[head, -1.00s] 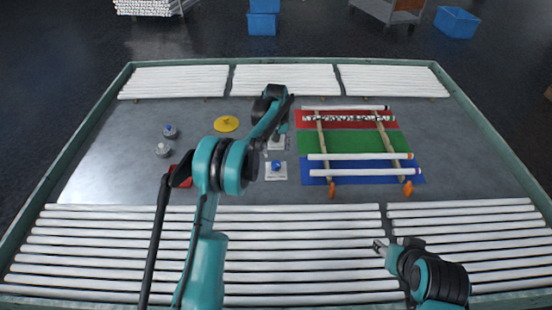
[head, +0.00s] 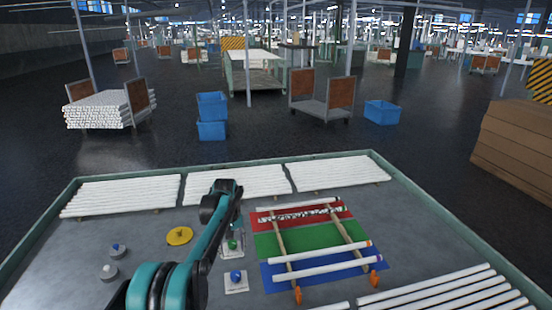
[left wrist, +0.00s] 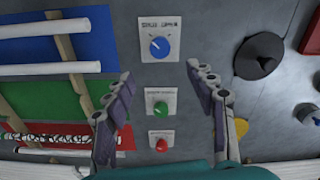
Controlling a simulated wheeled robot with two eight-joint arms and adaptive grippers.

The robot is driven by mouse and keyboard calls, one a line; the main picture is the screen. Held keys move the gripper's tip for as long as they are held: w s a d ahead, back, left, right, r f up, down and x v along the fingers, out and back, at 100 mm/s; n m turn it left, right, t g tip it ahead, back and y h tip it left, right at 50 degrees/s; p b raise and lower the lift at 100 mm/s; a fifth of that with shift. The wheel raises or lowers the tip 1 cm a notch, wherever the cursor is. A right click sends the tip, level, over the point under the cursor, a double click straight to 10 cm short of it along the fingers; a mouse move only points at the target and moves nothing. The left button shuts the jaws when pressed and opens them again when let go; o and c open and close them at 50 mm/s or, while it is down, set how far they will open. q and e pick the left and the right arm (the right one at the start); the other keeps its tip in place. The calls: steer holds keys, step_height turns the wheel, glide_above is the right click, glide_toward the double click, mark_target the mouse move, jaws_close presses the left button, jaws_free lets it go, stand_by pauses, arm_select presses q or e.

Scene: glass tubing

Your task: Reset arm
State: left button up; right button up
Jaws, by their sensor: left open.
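My left arm reaches in from the lower left in the head view. Its gripper shows in the left wrist view (left wrist: 160,72), open and empty, with its two fingers apart above a grey work table (head: 205,268). Between and beyond the fingers are a blue knob (left wrist: 159,47) on a white plate, a green button (left wrist: 160,108) and a red button (left wrist: 161,144). In the head view the blue knob (head: 236,277) and green button (head: 232,244) show just right of my left forearm. My right gripper is in neither view.
A rack with white tubes (head: 322,268) lies over red, green and blue mats right of the buttons. A yellow disc (head: 179,236) lies left. White tube bundles (head: 122,194) line the table's far edge. Carts and blue bins (head: 211,106) stand on the floor beyond.

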arm_select(q)
steer(key=s+d+r+m+t, duration=0.1)
steer(key=s+r+t, duration=0.1)
steer(key=s+r, duration=0.6)
steer(key=s+d+r+m+t, duration=0.15)
steer(key=s+r, duration=0.35)
steer(key=s, duration=0.6)
steer(key=s+f+m+t, duration=0.1)
steer(key=s+f, duration=0.2)
steer(key=s, duration=0.5)
steer(key=s+f+m+t, duration=0.2)
steer(key=s, duration=0.7)
steer(key=shift+s+d+f, duration=0.15)
steer(key=shift+s+f, duration=0.1)
steer(key=shift+f, duration=0.15)
